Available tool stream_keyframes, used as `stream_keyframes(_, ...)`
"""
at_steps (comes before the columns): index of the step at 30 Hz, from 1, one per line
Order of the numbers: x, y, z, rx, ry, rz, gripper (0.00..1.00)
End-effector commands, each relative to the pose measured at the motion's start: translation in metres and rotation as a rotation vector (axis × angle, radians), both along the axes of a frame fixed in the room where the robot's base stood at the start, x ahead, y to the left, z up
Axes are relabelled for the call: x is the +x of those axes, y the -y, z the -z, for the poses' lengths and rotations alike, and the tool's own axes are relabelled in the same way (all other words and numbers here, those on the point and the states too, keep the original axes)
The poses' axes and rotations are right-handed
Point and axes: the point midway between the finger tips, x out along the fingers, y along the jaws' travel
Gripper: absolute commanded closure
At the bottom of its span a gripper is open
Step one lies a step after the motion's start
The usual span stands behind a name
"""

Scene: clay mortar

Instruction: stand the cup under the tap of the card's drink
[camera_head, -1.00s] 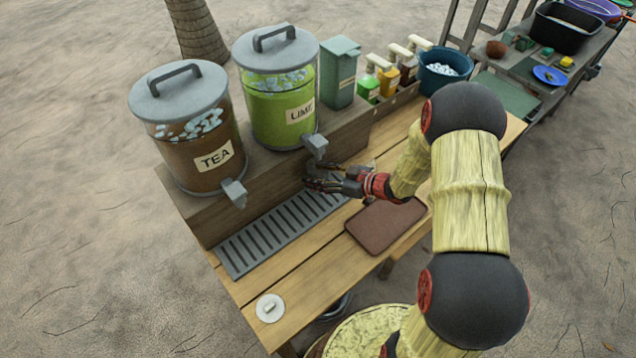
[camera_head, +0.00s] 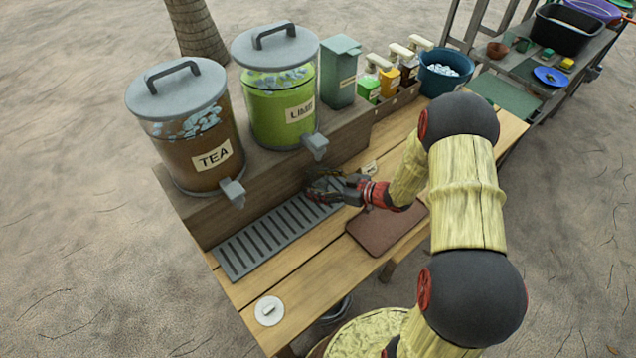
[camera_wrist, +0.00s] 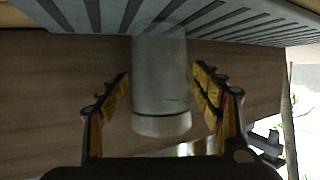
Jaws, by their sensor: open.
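In the wrist view, a pale grey cup (camera_wrist: 161,85) stands between my open fingers, with a gap on each side. The picture looks upside down, and the cup's far end meets the slatted drip tray (camera_wrist: 235,22). In the head view, my gripper (camera_head: 322,188) is low over the right end of the drip tray (camera_head: 262,241), just below the lime tap (camera_head: 315,146); the cup is hidden there. The lime dispenser (camera_head: 278,108) is green and the tea dispenser (camera_head: 190,150) brown, with its tap (camera_head: 232,192) to the left. A small pale card (camera_head: 370,168) lies behind my wrist, its writing unreadable.
A brown mat (camera_head: 385,228) lies right of the tray. A white disc (camera_head: 269,311) sits at the front left table corner. Several bottles and a blue ice bucket (camera_head: 443,75) stand at the back. The wooden riser (camera_head: 205,225) bounds the tray behind.

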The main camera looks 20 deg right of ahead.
Motion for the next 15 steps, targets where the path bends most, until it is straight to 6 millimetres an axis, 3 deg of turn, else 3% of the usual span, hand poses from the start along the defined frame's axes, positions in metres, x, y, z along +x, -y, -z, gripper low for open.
stream_keyframes(10,-0.001,0.001,-0.005,-0.001,0.001,0.001,0.34)
stream_keyframes(15,-0.017,0.019,-0.014,0.0,-0.001,0.006,0.34)
